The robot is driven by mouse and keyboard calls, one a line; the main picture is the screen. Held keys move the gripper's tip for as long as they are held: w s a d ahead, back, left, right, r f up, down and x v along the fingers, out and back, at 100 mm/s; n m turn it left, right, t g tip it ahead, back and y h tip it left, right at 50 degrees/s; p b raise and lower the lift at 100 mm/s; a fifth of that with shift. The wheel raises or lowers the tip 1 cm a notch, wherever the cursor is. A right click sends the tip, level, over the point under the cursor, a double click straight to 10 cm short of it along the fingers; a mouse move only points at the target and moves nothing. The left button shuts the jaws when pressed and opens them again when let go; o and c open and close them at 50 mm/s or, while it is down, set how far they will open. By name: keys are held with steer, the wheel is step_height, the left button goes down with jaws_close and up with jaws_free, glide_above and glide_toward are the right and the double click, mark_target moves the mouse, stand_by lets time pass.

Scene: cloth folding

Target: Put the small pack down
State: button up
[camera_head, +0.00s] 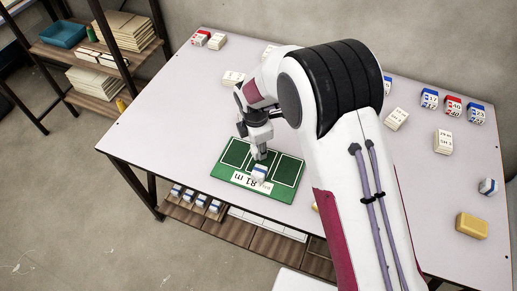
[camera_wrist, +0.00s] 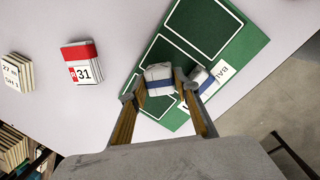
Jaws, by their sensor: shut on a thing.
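My gripper (camera_head: 260,153) points down over the green board (camera_head: 234,155) near the table's front edge. In the wrist view, my gripper (camera_wrist: 154,86) is shut on a small white pack (camera_wrist: 158,78) with a blue band. The held pack is over the green board (camera_wrist: 205,28), by its white-outlined boxes; I cannot tell whether it touches the board. A second white and blue pack (camera_wrist: 206,80) lies beside the right finger, near the board's white printed label (camera_wrist: 222,72). In the head view, a white and blue pack (camera_head: 259,172) shows just below the fingers.
A red and white pack marked 31 (camera_wrist: 80,64) and a cream bundle (camera_wrist: 18,72) stand left of the board in the wrist view. More packs (camera_head: 430,98) and a yellow block (camera_head: 471,226) are on the table's right. An under-table shelf (camera_head: 235,232) holds several small packs.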

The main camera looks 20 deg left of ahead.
steer(key=shift+f, duration=0.95)
steer(key=o, duration=0.8)
steer(key=shift+f, duration=0.1)
steer(key=shift+r, duration=0.2)
steer(key=r, duration=0.4)
steer(key=s+r, duration=0.1)
steer(key=r, duration=0.6)
steer(key=shift+s+d+r, duration=0.1)
steer(key=shift+s+r, duration=0.25)
steer(key=shift+s, duration=0.05)
